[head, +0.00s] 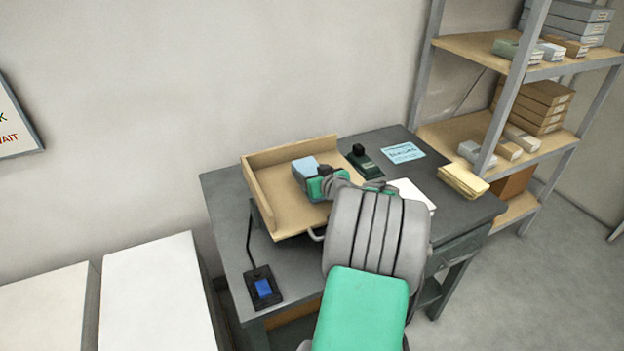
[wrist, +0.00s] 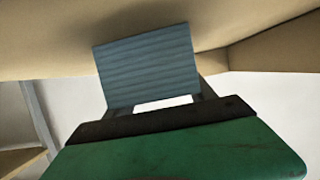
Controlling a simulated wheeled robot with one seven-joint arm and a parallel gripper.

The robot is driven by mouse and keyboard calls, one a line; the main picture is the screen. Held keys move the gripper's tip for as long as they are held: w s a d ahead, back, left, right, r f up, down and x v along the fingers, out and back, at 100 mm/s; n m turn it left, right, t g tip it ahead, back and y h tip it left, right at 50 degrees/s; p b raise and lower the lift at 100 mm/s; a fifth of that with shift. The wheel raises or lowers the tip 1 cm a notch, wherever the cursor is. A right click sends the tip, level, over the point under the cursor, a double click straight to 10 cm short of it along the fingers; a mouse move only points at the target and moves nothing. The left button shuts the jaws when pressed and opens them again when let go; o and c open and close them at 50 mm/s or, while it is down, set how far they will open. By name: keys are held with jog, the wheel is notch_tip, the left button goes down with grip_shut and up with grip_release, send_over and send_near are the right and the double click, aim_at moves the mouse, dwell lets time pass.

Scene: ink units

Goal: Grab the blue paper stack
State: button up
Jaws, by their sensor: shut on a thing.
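The blue paper stack (head: 304,165) is at the end of my gripper (head: 312,182), over the tan wooden tray (head: 266,157) on the dark desk. In the wrist view the blue stack (wrist: 148,68) shows ridged sheet edges and sits at the fingers, just beyond the green gripper body. My gripper is shut on it. The fingers are mostly hidden by the stack and the gripper body. I cannot tell whether the stack touches the tray.
A dark green stamp-like device (head: 362,160) and a light blue card (head: 403,152) lie right of the tray. White paper (head: 412,193) and a yellow stack (head: 463,181) are farther right. A blue-button switch (head: 263,288) sits front left. A shelf (head: 480,140) stands at right.

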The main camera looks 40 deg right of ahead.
jog(key=c, duration=0.5)
jog(key=shift+r, duration=0.1)
